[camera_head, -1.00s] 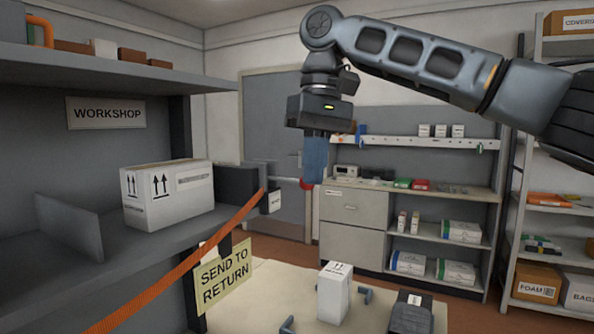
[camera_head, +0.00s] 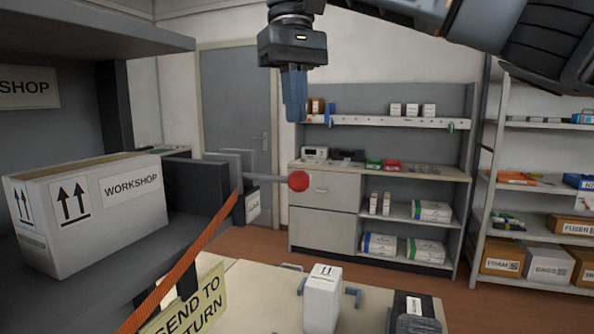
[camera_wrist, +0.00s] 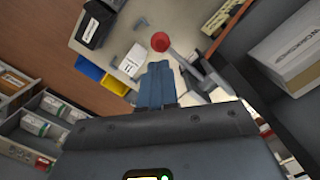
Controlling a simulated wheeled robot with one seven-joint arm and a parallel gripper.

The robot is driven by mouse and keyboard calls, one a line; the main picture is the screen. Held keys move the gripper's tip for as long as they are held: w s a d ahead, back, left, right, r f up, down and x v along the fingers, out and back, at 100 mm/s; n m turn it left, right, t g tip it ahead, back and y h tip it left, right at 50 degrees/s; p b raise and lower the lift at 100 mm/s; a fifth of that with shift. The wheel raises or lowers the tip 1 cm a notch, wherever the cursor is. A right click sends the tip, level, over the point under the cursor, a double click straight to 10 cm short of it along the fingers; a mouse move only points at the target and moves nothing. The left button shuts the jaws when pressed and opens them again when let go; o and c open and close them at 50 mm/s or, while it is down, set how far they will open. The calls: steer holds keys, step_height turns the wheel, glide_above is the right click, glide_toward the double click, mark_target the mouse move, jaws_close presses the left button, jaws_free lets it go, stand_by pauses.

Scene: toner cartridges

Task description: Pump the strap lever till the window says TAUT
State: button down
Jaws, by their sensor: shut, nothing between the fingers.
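The strap lever (camera_head: 262,178) sticks out to the right from a grey bracket at the shelf's edge and ends in a red knob (camera_head: 298,181). The knob also shows in the wrist view (camera_wrist: 160,41), just beyond my fingertips. An orange strap (camera_head: 190,262) runs from the bracket down to the lower left. My gripper (camera_head: 294,118) points down with its blue fingers shut and empty, above the knob and apart from it. I cannot make out a window reading.
A white box marked WORKSHOP (camera_head: 80,222) stands on the left shelf. A SEND TO RETURN sign (camera_head: 190,308) hangs below. A white box (camera_head: 322,298) stands on the table (camera_head: 255,290). The space right of the knob is open.

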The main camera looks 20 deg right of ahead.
mark_target(298, 171)
steer(key=shift+s+f, duration=0.2)
steer(key=shift+f, duration=1.55)
steer(key=shift+s+f, duration=0.2)
steer(key=shift+f, duration=1.5)
steer(key=shift+f, duration=2.2)
steer(key=w, duration=0.1)
steer(key=w+r, duration=0.1)
steer(key=w, duration=0.1)
steer(key=shift+a, duration=0.1)
step_height(298, 171, up, 8)
steer(key=shift+w, duration=0.4)
